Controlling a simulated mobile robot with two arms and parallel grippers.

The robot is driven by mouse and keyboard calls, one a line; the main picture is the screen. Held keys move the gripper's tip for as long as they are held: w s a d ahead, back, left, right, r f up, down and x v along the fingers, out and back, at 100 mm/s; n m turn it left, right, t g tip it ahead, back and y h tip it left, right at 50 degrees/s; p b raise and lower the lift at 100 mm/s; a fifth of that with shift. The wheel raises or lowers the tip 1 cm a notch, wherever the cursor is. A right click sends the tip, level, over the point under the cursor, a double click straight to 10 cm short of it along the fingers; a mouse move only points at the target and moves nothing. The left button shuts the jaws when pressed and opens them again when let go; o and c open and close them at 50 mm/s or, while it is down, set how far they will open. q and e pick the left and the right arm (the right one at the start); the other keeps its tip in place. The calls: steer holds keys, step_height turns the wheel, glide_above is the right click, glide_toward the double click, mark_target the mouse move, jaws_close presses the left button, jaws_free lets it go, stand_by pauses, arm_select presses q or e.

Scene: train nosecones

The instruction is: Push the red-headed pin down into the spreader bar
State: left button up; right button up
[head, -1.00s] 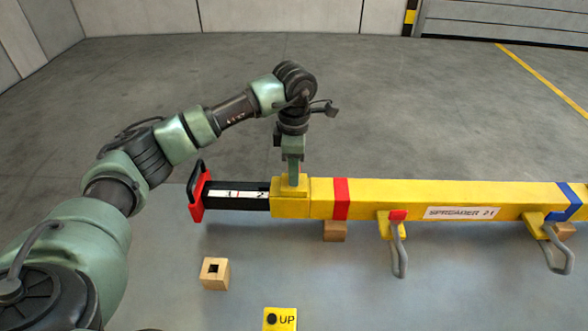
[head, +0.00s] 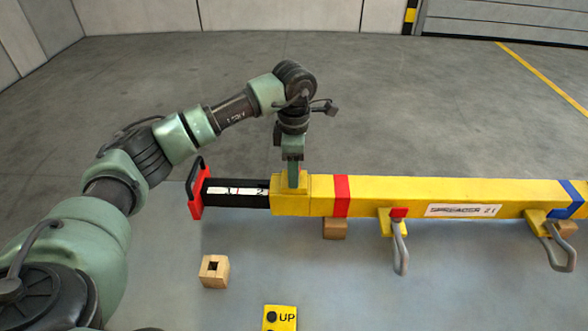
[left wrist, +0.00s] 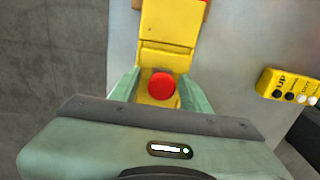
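The yellow spreader bar (head: 400,194) lies level across the head view, with a black inner bar (head: 235,195) coming out of its left end. My left gripper (head: 293,184) points down at the yellow collar at that end. In the left wrist view the round red pin head (left wrist: 162,86) is between the two green fingers of my left gripper (left wrist: 160,82), with yellow metal showing beside it. The fingers stand apart on both sides of the head. The pin's shaft is hidden under the head, and the pin is hidden in the head view. My right gripper is out of view.
A wooden block with a square hole (head: 215,271) stands on the grey surface in front. A yellow control box marked UP (head: 280,318) is at the bottom edge. Grey hooks (head: 400,250) hang from the bar. Wooden blocks (head: 335,228) support it.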

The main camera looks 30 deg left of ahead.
arm_select(q)
steer(key=shift+s+d+f, duration=0.1)
steer(key=shift+s+f, duration=0.1)
steer(key=shift+f, duration=0.05)
step_height(320, 180, up, 8)
steer(key=shift+w+r+b, duration=0.15)
steer(key=shift+b, duration=0.75)
